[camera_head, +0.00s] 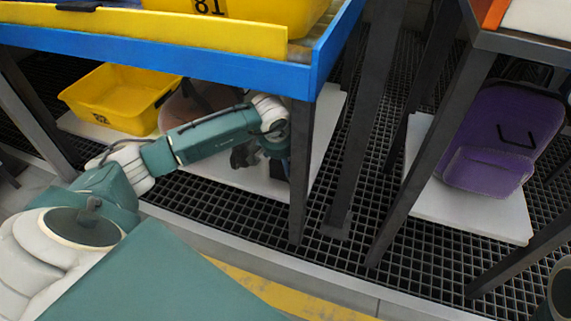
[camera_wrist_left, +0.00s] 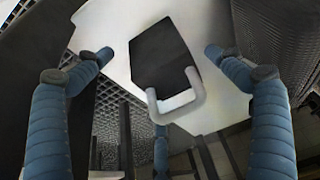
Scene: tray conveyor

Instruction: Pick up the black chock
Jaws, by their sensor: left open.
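The black chock (camera_wrist_left: 162,52) shows in the left wrist view. It is a dark block with a light grey U-shaped handle (camera_wrist_left: 180,100) and lies on a white board (camera_wrist_left: 110,25). My left gripper (camera_wrist_left: 160,75) is open, with blue fingers on either side of the chock and apart from it. In the head view my left gripper (camera_head: 245,155) is under the blue-edged conveyor, partly hidden by my wrist and the conveyor leg. I cannot make out the chock there. My right gripper is not in view.
The blue and yellow conveyor edge (camera_head: 200,58) is above my left arm, with a dark leg (camera_head: 299,180) beside the gripper. A yellow tray (camera_head: 110,100) is on the lower white shelf (camera_head: 222,172). A purple tray (camera_head: 490,140) is on another shelf at right.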

